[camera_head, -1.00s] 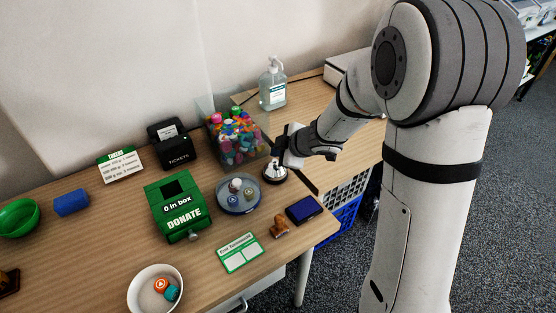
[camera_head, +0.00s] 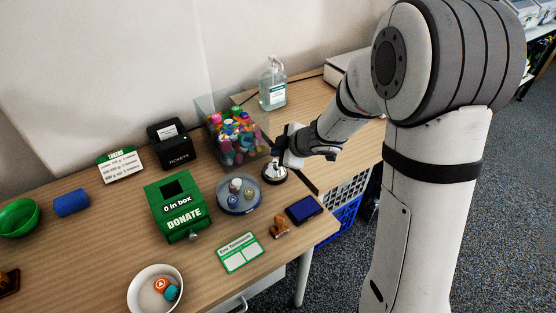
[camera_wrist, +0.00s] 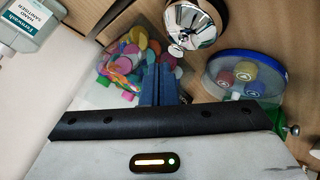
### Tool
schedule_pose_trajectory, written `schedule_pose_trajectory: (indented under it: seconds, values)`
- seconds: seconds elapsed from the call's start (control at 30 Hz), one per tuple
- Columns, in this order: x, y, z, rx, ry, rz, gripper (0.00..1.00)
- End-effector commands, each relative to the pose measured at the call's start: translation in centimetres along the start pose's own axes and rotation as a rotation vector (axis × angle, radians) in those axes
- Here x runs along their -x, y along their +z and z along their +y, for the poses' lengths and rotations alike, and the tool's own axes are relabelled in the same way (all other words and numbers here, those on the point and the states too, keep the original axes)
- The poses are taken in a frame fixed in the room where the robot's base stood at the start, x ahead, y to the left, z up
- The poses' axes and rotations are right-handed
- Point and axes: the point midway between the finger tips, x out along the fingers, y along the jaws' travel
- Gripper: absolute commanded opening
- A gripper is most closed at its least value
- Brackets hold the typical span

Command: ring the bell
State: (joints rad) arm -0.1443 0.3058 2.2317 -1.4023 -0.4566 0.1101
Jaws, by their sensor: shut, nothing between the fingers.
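The bell (camera_head: 274,174) is a shiny silver dome on a dark round base, on the table near its back right edge. It also shows at the top of the wrist view (camera_wrist: 195,22), where its upper part is cut off by the frame. My gripper (camera_head: 277,157) is just above the bell in the head view and partly covers it. In the wrist view my gripper's dark fingers (camera_wrist: 158,84) are together with nothing between them, and a gap shows between them and the dome. I cannot tell the exact height between the fingertips and the bell.
A clear bin of colourful caps (camera_head: 236,137) stands behind the bell. A blue pad (camera_head: 303,209) and a brown figure (camera_head: 280,228) lie in front. A sanitizer bottle (camera_head: 272,88) stands behind.

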Motion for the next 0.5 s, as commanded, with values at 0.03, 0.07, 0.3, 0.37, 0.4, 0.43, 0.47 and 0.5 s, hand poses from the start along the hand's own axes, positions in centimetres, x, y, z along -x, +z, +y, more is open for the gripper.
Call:
schedule_pose_trajectory:
  seconds: [0.03, 0.07, 0.3, 0.37, 0.4, 0.43, 0.47, 0.5]
  values:
    - [0.0, 0.0, 0.0, 0.0, 0.0, 0.0, 0.0]
    - [-0.01, 0.0, -0.01, 0.0, 0.0, 0.0, 0.0]
    - [-0.43, 0.33, -0.48, 0.0, -0.001, 0.0, 0.0]
    - [-0.52, 0.4, -0.6, 0.001, -0.001, 0.0, 0.0]
    - [-0.54, 0.41, -0.62, 0.0, -0.001, 0.0, 0.0]
    - [-0.54, 0.41, -0.62, 0.0, -0.001, 0.0, 0.0]
    - [-0.53, 0.4, -0.61, 0.0, 0.0, 0.0, 0.0]
    - [-0.51, 0.38, -0.6, 0.0, 0.0, 0.0, 0.0]
